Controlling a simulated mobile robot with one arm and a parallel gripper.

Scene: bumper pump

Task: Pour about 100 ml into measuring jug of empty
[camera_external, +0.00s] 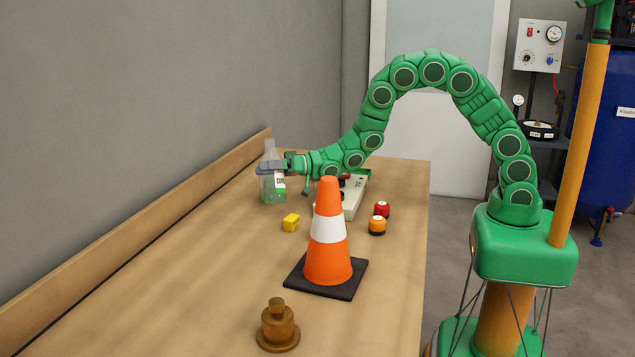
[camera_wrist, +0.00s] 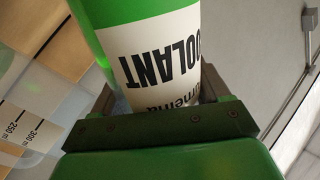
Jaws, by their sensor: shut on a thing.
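A coolant bottle (camera_wrist: 150,55), green with a white label, fills the middle of the wrist view. My gripper (camera_wrist: 160,95) is shut on it, one finger on each side. In the outside view my gripper (camera_external: 271,166) is at the far left of the bench, and the bottle's label (camera_external: 280,183) shows just below it. The measuring jug (camera_wrist: 22,130) is clear, with 250 and 300 ml marks, at the left of the wrist view beside the bottle. In the outside view jug and bottle overlap and I cannot separate them clearly. The jug's liquid level cannot be told.
A raised board runs along the wall. The left front bench is clear.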

